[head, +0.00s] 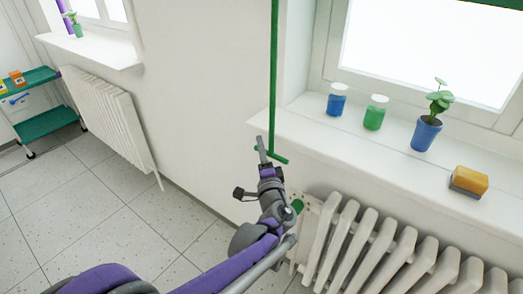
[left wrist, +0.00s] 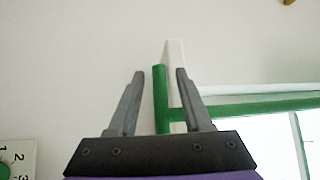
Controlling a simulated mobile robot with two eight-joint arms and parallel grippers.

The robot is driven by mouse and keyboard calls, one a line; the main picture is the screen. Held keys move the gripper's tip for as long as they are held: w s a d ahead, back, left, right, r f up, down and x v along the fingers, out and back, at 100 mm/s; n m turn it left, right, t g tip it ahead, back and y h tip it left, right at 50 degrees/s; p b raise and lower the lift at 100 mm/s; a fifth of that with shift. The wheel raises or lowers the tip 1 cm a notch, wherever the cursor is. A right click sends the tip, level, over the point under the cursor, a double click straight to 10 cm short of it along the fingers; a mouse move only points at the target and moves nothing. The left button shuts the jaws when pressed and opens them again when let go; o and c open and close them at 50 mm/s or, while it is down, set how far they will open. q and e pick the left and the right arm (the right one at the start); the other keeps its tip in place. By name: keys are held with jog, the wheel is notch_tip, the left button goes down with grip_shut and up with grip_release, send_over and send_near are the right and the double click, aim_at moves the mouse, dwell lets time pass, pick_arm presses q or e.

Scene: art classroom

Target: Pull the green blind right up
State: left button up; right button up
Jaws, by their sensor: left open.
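A thin green pull rod (head: 274,75) hangs down along the wall left of the right-hand window. It ends in a short green crossbar (head: 279,159). The green blind shows only as a dark green strip (head: 490,2) at the top right edge; the rest is out of frame. My left gripper (head: 263,157) is at the crossbar, fingers open. In the left wrist view, the crossbar (left wrist: 160,95) stands between the open fingers of my left gripper (left wrist: 158,85), with a gap to the left finger. A green bar runs right from it, behind the right finger. My right gripper is not in view.
The white sill (head: 330,140) carries a blue jar (head: 337,101), a green jar (head: 375,114), a potted plant (head: 426,132) and a yellow-orange block (head: 468,181). A white radiator (head: 370,245) is below it. A green trolley (head: 45,122) stands far left. Floor left of my arm is clear.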

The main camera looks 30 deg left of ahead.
pick_arm(q)
grip_shut()
dwell(1.3)
